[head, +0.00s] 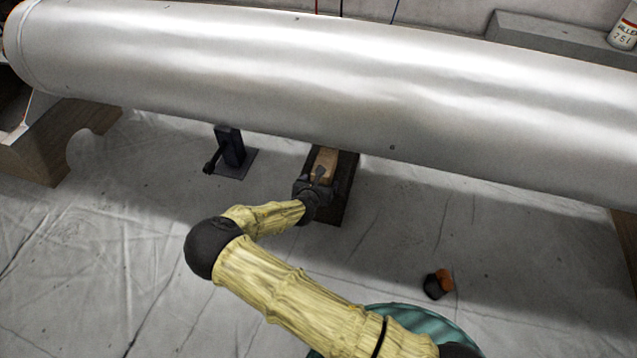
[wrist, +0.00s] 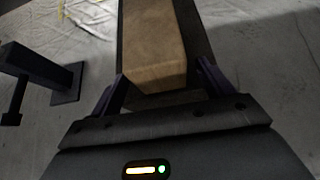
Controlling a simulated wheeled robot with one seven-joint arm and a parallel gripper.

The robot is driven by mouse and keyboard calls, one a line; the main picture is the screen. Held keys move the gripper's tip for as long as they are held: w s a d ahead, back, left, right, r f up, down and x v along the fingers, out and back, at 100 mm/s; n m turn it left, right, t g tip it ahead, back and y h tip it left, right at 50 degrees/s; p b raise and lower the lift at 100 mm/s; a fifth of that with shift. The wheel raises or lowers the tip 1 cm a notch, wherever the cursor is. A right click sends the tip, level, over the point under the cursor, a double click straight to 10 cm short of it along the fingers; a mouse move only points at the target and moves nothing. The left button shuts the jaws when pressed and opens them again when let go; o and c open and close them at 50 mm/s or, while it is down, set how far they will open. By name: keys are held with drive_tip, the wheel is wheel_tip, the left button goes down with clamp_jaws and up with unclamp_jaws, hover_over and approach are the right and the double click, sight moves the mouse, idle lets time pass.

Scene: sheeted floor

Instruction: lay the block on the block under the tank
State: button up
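A light brown wooden block (head: 325,163) lies lengthwise on a longer, wider dark block (head: 349,172) on the floor, partly beneath the big silver tank (head: 300,60). In the wrist view the wooden block (wrist: 155,45) runs away from me between the fingers, with the dark block (wrist: 194,30) showing along its sides. A brown strip shows below its near end; I cannot tell what it belongs to. My gripper (head: 320,178) is at the near end of the wooden block. In the wrist view my gripper (wrist: 161,72) has its fingers apart, one each side, with a gap visible on the right.
A dark stand (head: 230,148) with a handle stands left of the blocks. A wooden cradle (head: 60,140) supports the tank at left. A small black and orange object (head: 438,284) lies on the floor at right. The sheeted floor between is mostly clear. The tank hangs low above the blocks.

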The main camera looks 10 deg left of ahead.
drive_tip(key=p+v, duration=0.8)
drive_tip(key=v, duration=0.9)
drive_tip(key=shift+r, duration=0.2)
